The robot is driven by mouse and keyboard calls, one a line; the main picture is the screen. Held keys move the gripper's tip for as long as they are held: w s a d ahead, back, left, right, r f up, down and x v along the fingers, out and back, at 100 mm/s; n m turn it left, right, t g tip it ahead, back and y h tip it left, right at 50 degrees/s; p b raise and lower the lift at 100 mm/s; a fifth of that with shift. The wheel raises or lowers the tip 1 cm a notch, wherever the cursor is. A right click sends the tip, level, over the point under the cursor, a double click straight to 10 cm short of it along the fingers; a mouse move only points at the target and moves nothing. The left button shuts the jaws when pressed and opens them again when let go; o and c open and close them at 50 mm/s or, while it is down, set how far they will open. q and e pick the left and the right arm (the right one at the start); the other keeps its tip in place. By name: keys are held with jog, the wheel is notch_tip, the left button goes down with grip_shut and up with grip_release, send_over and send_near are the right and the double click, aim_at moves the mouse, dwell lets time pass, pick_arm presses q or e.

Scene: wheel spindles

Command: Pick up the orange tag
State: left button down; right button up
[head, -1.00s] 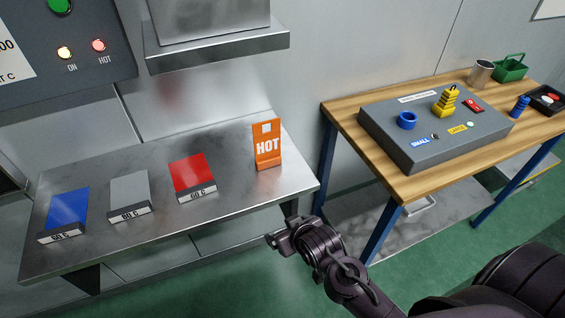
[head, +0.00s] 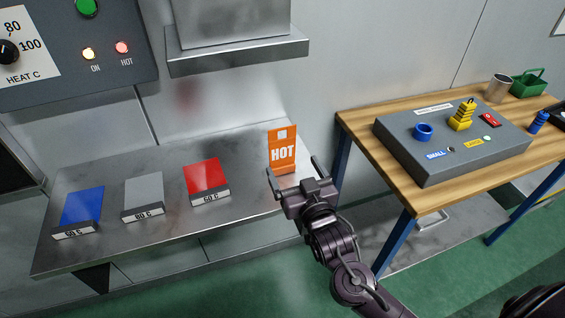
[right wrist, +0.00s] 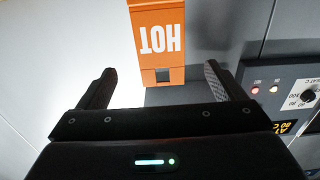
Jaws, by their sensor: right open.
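The orange tag (head: 283,149) with white "HOT" lettering stands upright near the right end of the metal shelf (head: 130,230). In the right wrist view the orange tag (right wrist: 160,40) appears upside down, ahead of and between the fingers. My right gripper (head: 295,178) is open and empty, just in front of the tag at the shelf's front edge. It also shows in the right wrist view (right wrist: 157,82), its two fingers apart with a gap between them and the tag. My left gripper is not in view.
Blue (head: 82,207), grey (head: 143,192) and red (head: 206,177) labelled blocks lie on the shelf left of the tag. A metal ledge (head: 238,54) juts out above. A wooden table (head: 400,185) with a grey box (head: 440,165) stands to the right.

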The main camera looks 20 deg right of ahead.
aim_at(283, 147)
jog(key=w+p, duration=0.1)
jog(key=w, duration=0.2)
jog(key=w+p, duration=0.1)
jog(key=w, duration=0.2)
jog(key=shift+w+a+r, duration=0.15)
jog(key=shift+w, duration=0.4)
jog(key=shift+c, duration=0.4)
jog(key=c, duration=1.3)
